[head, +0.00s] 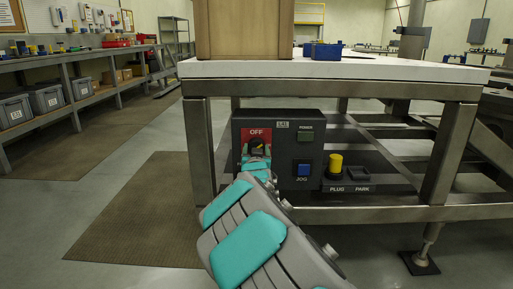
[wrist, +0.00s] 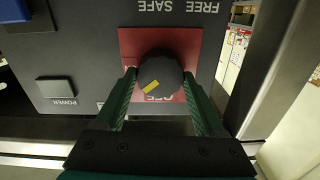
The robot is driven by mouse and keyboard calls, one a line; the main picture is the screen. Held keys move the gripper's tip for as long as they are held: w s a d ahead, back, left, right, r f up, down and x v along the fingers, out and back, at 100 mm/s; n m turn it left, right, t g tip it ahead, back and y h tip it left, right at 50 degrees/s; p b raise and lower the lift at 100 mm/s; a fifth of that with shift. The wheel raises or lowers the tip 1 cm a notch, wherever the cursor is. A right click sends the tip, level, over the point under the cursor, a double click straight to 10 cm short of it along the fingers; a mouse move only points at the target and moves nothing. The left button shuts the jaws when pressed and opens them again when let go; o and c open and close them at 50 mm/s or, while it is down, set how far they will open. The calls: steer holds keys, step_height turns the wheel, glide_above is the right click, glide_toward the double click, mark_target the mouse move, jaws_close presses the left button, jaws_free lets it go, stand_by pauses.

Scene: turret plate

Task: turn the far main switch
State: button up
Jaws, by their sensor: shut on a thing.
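The main switch is a round black knob (wrist: 161,78) with a yellow mark, on a red plate (wrist: 128,42) lettered OFF. In the wrist view, which is upside down, the yellow mark points down and left, toward the OFF lettering. The words SAFE and FREE are on the grey panel beyond the plate. My gripper (wrist: 160,92) has its two green fingers on opposite sides of the knob, shut on it. In the head view the red plate (head: 246,134) is on the grey control box (head: 281,122), and my gripper (head: 257,158) covers much of the knob.
A yellow plug (head: 335,162) stands in a holder to the right. The table's left leg (head: 199,150) is close left of the box. A wooden crate (head: 244,28) stands on the tabletop.

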steer(key=n+b, duration=0.2)
steer(key=n, duration=0.7)
steer(key=shift+a+f+n+b, duration=0.1)
steer(key=shift+f+n+b, duration=0.05)
steer(key=shift+n+b, duration=0.25)
stand_by(0.4)
steer(key=o, duration=1.3)
steer(key=shift+o, duration=0.2)
steer(key=s, duration=0.7)
steer(key=shift+s, duration=0.4)
